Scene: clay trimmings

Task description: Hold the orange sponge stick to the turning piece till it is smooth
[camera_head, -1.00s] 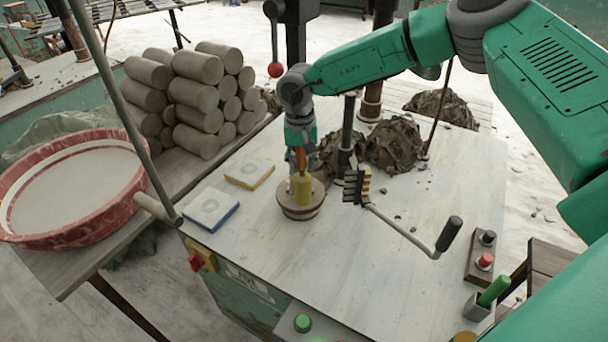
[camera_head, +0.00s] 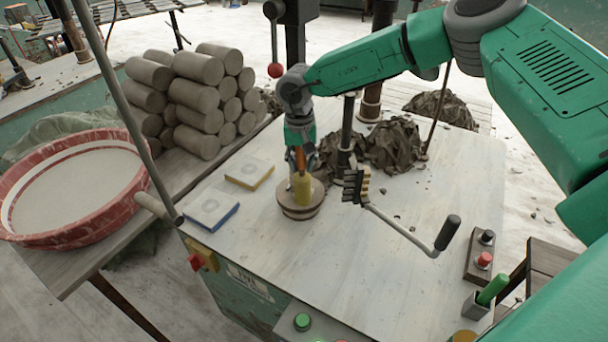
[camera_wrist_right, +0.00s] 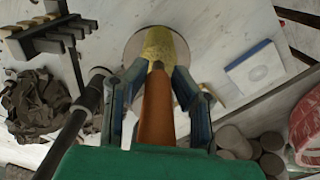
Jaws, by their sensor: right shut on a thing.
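The orange sponge stick (camera_wrist_right: 157,108) has an orange handle and a yellow sponge end (camera_wrist_right: 159,47). My right gripper (camera_wrist_right: 156,85) is shut on its handle, and the stick points down. My left gripper is not in view.
A handled tool with dark teeth (camera_head: 356,187) stands just right of the piece. Clay trimmings (camera_head: 393,145) are heaped behind. Blue-edged (camera_head: 211,208) and yellow-edged (camera_head: 249,173) tiles lie left. A red basin (camera_head: 72,232) and stacked clay rolls (camera_head: 196,95) are further left.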

